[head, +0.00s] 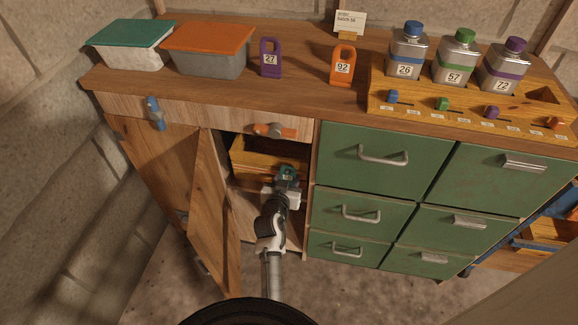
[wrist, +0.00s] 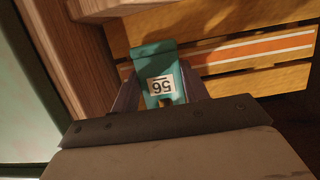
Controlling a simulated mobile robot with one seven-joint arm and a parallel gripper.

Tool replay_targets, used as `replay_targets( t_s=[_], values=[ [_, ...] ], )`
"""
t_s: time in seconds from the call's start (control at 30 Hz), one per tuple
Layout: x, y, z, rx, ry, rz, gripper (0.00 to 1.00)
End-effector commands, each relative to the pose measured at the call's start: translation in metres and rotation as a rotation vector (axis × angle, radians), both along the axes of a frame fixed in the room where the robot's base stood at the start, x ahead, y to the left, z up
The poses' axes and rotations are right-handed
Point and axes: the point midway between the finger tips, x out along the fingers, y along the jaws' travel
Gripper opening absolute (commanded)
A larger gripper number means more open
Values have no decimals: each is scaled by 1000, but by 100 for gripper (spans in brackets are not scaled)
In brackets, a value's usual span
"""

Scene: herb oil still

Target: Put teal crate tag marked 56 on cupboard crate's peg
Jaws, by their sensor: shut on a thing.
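The teal crate tag (wrist: 154,62) marked 56 is in my gripper (wrist: 160,98), between its two fingers. Its label reads upside down in the wrist view. In the head view the teal tag (head: 288,172) and my gripper (head: 287,184) are at the open cupboard, just in front of the wooden crate (head: 258,158). The crate's slatted front with an orange-and-white stripe (wrist: 258,48) lies close behind the tag in the wrist view. I cannot make out the crate's peg; the tag and gripper may hide it.
The open cupboard door (head: 213,210) stands left of my arm, and green drawers (head: 365,157) are on the right. On the top are a purple tag 27 (head: 270,58), an orange tag 92 (head: 343,66), two lidded tubs (head: 208,62) and a rack (head: 470,110) with bottles.

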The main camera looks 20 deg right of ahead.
Motion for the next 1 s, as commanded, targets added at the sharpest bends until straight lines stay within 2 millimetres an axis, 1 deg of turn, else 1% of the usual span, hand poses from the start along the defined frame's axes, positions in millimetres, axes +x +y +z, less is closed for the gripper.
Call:
replay_targets(
  t_s=[0.43,0.47,0.63,0.67,1.0],
  values=[
    [0,0,-2,-1,-1,0,25],
    [0,0,-2,-1,-1,0,46],
    [0,0,-2,-1,-1,0,68],
    [0,0,-2,-1,-1,0,70],
    [0,0,-2,0,0,0,70]
  ],
)
